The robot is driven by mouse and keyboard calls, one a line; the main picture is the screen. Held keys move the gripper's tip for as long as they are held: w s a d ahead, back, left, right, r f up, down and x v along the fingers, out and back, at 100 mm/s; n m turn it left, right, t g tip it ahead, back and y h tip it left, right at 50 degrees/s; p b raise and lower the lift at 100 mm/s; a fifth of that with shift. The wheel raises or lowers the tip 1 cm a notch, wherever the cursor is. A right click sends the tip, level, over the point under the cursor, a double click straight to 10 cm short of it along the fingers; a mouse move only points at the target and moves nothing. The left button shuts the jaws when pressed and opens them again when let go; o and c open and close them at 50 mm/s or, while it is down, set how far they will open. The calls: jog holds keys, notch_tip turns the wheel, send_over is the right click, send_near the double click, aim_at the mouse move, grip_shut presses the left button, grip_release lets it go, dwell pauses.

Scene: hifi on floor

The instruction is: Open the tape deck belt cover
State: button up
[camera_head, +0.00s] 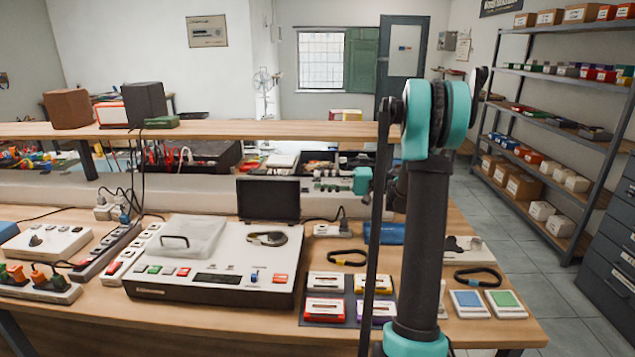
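The tape deck (215,290) is a wide white unit with a dark front, standing on the wooden workbench left of my arm. A pale, translucent cover (205,238) with a dark bar handle (174,241) lies flat over the left of its top; it looks like the belt cover and appears shut. At the back right of the deck a dark panel (268,198) stands upright, behind a dark oval recess with a metallic part (267,238). Buttons line the deck's front. My arm rises at the right, apart from the deck. I cannot make out my gripper.
Several cassettes (324,309) lie on a dark mat right of the deck. Black belt loops (347,258) (478,277) and two coloured cards (504,303) lie nearby. Switch boxes and power strips (110,245) crowd the left. A raised shelf (240,130) spans the bench behind.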

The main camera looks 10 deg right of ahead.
jog(key=s+d, duration=0.3)
jog(key=d, duration=1.2)
dwell(1.1)
dwell(0.5)
